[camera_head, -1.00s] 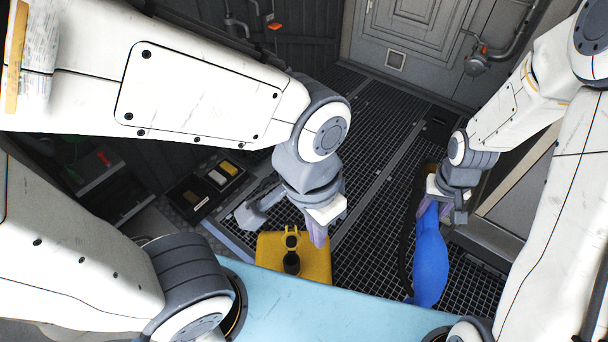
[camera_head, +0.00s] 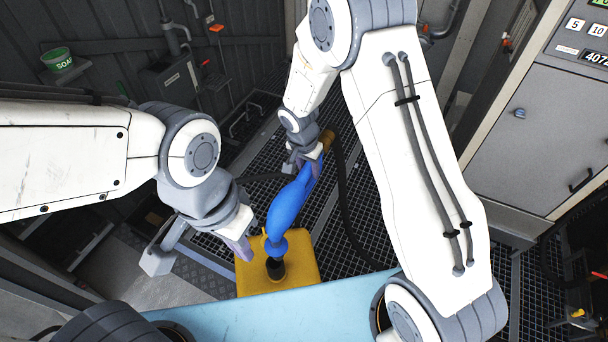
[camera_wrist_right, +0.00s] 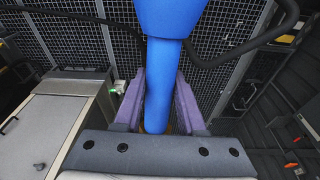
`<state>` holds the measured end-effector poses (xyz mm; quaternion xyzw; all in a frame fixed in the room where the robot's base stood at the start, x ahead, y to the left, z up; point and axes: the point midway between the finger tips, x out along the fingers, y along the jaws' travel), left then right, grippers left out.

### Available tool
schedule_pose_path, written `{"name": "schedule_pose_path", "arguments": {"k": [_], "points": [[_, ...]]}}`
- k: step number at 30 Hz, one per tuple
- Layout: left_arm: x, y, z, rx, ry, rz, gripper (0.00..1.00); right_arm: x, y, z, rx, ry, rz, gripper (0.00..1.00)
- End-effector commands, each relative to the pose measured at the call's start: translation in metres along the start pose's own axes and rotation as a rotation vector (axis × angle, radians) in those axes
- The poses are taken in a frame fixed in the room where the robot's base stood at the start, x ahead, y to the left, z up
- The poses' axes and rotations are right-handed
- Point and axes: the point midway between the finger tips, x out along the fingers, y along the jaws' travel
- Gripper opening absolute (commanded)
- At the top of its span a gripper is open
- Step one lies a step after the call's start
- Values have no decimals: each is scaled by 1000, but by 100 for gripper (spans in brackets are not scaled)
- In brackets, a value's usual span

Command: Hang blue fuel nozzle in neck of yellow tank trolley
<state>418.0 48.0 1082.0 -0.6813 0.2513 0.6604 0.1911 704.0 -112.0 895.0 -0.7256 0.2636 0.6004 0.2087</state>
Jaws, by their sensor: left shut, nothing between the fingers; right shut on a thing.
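The blue fuel nozzle (camera_head: 288,205) slants down in the head view, its lower end at the black neck (camera_head: 275,269) of the yellow tank trolley (camera_head: 303,268). I cannot tell whether the tip is inside the neck or just above it. My right gripper (camera_head: 306,161) is shut on the nozzle near its upper end. In the right wrist view the blue nozzle (camera_wrist_right: 160,75) runs between the purple fingers of my right gripper (camera_wrist_right: 158,108). My left gripper (camera_head: 243,248) is shut and empty, just left of the trolley.
A dark hose (camera_head: 344,205) loops from the nozzle's upper end over the grated floor. A grey cabinet (camera_head: 545,135) with number displays stands at the right. A green soap bucket (camera_head: 60,63) is on the left wall.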

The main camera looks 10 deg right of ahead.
Motion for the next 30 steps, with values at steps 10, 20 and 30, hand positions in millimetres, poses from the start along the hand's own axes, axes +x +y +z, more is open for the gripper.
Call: {"name": "schedule_pose_path", "arguments": {"k": [10,20,30], "points": [[9,-1,0,0,0,0,0,13,-12,2,64,15,-2,0],[27,-2,1,0,1,0,0,40,-12,7,63,14,-2,0],[36,-3,2,0,1,0,0,55,-12,10,63,15,-4,0]]}}
